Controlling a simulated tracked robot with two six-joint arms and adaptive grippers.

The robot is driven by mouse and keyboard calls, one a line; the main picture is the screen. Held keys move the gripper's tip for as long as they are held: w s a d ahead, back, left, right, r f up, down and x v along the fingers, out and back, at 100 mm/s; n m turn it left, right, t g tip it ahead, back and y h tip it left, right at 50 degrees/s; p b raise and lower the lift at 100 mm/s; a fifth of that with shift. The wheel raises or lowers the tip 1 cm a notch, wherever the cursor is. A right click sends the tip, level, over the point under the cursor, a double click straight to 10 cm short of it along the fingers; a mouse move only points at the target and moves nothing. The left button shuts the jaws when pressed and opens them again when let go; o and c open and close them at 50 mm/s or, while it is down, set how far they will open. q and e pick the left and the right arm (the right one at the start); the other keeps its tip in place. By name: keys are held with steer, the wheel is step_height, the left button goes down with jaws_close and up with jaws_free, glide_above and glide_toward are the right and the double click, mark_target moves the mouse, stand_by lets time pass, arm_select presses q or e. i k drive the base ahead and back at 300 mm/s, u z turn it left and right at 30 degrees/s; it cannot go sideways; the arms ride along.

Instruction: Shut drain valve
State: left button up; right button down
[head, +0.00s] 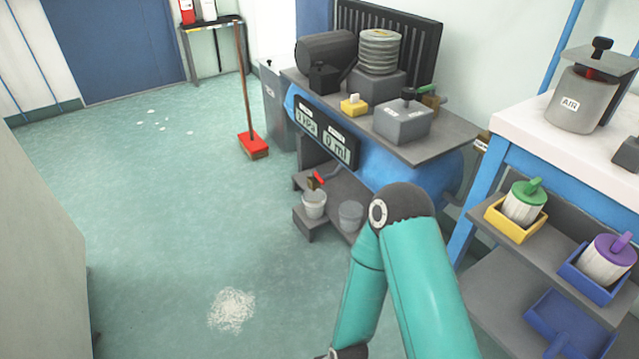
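The drain valve (317,180) is a small brass-coloured fitting with a red lever, low at the front of the blue compressor tank (370,158). The lever is tilted, and I cannot tell from here whether the valve is open or shut. A light grey bucket (314,205) stands directly below it on a dark step. One of my teal arms rises from the bottom, bends near the tank's front right and comes back down.
A second grey container (350,215) stands right of the bucket. A display panel (325,135) sits above, partly legible. White powder (231,310) lies on the floor. A shelf bench (480,225) stands right. The left floor is mostly clear.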

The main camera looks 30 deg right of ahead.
mark_target(314, 174)
steer(key=z, duration=0.6)
steer(key=i, duration=1.65)
